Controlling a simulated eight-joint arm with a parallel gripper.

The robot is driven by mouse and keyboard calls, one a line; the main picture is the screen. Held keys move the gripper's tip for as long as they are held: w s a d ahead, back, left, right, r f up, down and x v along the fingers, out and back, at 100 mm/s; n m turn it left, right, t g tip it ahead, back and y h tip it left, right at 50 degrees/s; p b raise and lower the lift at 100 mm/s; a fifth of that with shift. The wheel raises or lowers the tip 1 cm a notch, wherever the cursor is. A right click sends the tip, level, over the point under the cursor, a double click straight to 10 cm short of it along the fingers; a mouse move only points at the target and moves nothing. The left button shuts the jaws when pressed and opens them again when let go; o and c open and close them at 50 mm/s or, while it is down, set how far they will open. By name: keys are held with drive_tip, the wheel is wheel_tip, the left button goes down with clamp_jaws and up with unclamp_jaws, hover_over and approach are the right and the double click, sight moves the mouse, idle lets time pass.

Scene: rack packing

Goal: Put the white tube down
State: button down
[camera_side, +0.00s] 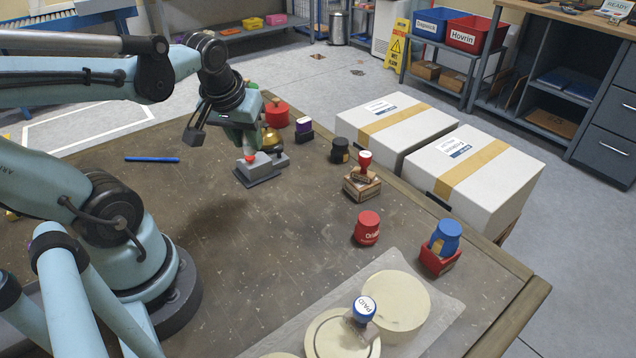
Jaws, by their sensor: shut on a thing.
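My gripper (262,167) is over the far middle part of the brown table, at the end of my arm. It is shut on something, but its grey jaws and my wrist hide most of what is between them. A small red part shows at the jaws. I cannot make out a white tube anywhere in this view. I cannot tell whether the jaws or the held thing touch the table (290,240).
Stamps stand around: a red one (367,228), a black one (340,150), a blue one in a red holder (440,245). A blue-topped PAID stamp (364,308) is on cream rounds (397,310). A blue pen (152,159) lies left. The table's middle is clear.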

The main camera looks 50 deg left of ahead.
drive_tip(key=s+a+f+n, duration=0.1)
drive_tip(key=s+a+f, duration=0.1)
drive_tip(key=s+a, duration=0.1)
drive_tip(key=s+a+f+n, duration=0.1)
drive_tip(key=s+a+f, duration=0.1)
drive_tip(key=a, duration=0.4)
drive_tip(key=s+a+f+n+g+y, duration=0.1)
drive_tip(key=s+a+f+n, duration=0.1)
drive_tip(key=s+a+f, duration=0.1)
drive_tip(key=shift+s+a+f, duration=0.1)
drive_tip(key=shift+s+a, duration=0.5)
drive_tip(key=shift+a, duration=0.2)
drive_tip(key=shift+d+f, duration=0.1)
drive_tip(key=shift+f, duration=1.85)
drive_tip(key=shift+f, duration=0.1)
drive_tip(key=c, duration=0.9)
unclamp_jaws()
